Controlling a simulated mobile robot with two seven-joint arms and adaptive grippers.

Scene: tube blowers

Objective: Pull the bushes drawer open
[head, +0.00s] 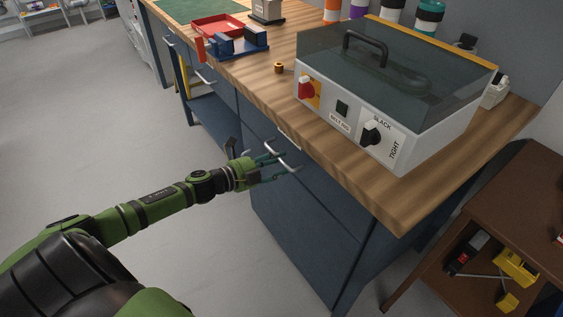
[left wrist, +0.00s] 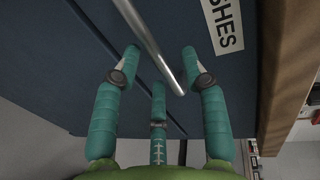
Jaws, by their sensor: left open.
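The bushes drawer (head: 262,128) is a dark blue front under the workbench top and looks shut. Its silver bar handle (head: 290,164) is partly hidden by my fingers. In the left wrist view the handle (left wrist: 148,38) runs diagonally between my spread fingers, beside a white label (left wrist: 224,22) whose visible letters read "SHES". My left gripper (head: 281,167) is open at the handle, with two teal fingers on either side and a third below; in the left wrist view the gripper (left wrist: 162,62) is not closed on the bar. I cannot tell whether any finger touches it. My right gripper is out of view.
The wooden bench top (head: 370,195) overhangs the drawer and carries a grey machine (head: 390,90) with a dark lid. A red tray (head: 215,27) and a blue fixture (head: 238,42) lie farther back. A brown shelf (head: 490,205) stands right. The floor (head: 90,130) at left is clear.

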